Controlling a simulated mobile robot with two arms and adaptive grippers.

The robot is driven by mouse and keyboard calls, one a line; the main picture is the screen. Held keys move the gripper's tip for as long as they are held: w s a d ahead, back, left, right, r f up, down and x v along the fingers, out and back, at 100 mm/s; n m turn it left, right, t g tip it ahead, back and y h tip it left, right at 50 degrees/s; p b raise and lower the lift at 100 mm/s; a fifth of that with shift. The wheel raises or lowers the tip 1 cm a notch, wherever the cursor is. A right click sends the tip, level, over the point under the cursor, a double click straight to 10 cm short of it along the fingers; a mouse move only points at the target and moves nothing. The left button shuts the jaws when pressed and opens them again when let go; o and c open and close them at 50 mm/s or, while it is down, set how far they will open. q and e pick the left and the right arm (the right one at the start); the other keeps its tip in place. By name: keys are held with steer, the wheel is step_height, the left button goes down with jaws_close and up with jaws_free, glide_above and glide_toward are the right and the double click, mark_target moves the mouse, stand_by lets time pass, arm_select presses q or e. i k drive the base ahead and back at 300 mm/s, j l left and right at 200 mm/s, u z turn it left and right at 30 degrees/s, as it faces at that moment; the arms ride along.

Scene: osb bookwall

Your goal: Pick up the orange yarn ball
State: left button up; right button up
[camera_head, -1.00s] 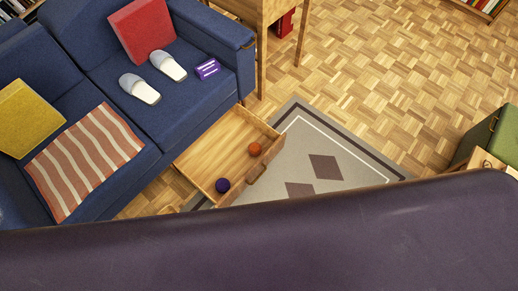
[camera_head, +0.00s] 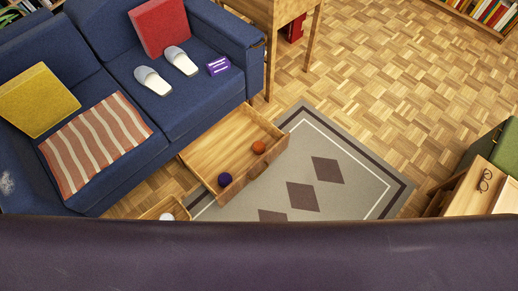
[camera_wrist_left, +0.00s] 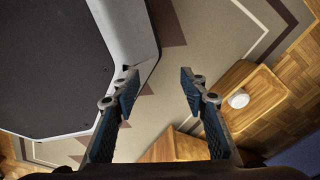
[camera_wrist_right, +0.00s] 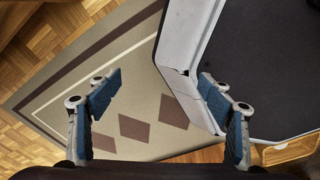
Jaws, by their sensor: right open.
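The orange yarn ball (camera_head: 259,147) lies in a pulled-out wooden drawer (camera_head: 222,143) under the blue sofa, near the drawer's front right corner in the head view. A dark purple ball (camera_head: 225,179) lies in the same drawer, at its lower corner. My left gripper (camera_wrist_left: 158,88) is open and empty in the left wrist view, with the rug and drawer parts beyond it. My right gripper (camera_wrist_right: 158,88) is open and empty in the right wrist view, above the rug. Neither gripper shows in the head view, and neither wrist view shows the orange ball.
A second open drawer (camera_head: 150,213) with a white item (camera_head: 167,216) is nearer to me. The sofa (camera_head: 110,60) bounds the left side. A patterned rug (camera_head: 345,178) and parquet lie clear to the right. A wooden table (camera_head: 474,192) with glasses stands at right.

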mark_target(258, 147)
steer(key=i+l, duration=0.2)
steer(key=l, duration=0.15)
steer(key=i+l, duration=0.2)
steer(key=l, duration=0.15)
steer(key=i+l, duration=0.2)
steer(key=l, duration=0.15)
